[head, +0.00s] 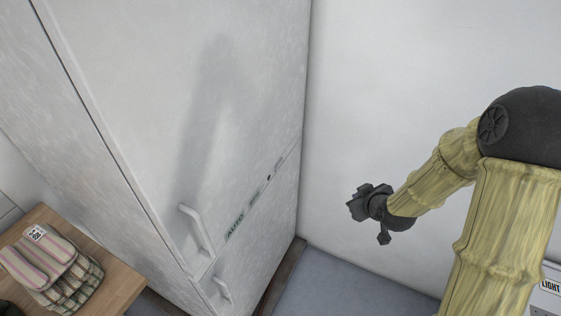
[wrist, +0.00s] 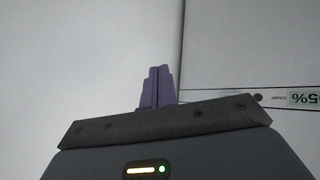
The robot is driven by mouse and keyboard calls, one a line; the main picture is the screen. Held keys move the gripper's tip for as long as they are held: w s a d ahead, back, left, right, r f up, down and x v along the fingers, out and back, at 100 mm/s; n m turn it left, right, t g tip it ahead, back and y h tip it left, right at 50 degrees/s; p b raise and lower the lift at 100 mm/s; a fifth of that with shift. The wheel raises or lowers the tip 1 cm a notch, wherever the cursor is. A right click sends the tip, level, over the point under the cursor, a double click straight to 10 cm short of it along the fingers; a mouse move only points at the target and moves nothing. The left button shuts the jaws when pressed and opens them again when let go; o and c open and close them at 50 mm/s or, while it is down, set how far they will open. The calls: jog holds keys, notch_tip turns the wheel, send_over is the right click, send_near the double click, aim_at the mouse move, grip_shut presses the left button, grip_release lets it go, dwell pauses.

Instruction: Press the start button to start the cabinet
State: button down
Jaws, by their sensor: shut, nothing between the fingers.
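The cabinet (head: 240,90) is tall and white, with a control strip along the seam between its upper and lower doors. The strip carries a green "AUTO" display (head: 235,226) and small dark marks towards the right corner. In the wrist view, a small round dark button (wrist: 258,97) sits on the strip beside tiny text and a green "%" display (wrist: 304,98). I cannot read whether it is the start button. My gripper (head: 354,203) is shut and empty, to the right of the cabinet and apart from it. Its fingers also show in the wrist view (wrist: 158,72), left of the button.
Two handles, an upper one (head: 195,228) and a lower one (head: 222,290), stick out from the cabinet front. A white wall (head: 400,80) stands behind my arm. Grey floor shows below.

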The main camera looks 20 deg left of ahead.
aim_at(279, 165)
jog(key=w+a+n+t+y+p, duration=0.1)
jog(key=a+y, duration=0.4)
jog(key=a, duration=0.7)
jog(key=w+n+t, duration=0.1)
jog(key=n, duration=0.1)
jog(key=shift+f+n+t+p, duration=0.3)
jog(key=shift+n+t, duration=0.1)
jog(key=shift+a, duration=0.25)
jog(key=a, duration=0.8)
jog(key=shift+w+a, duration=0.2)
jog(key=shift+w, duration=0.1)
jog(key=shift+a, duration=0.1)
dwell(0.6)
jog(key=shift+a, duration=0.3)
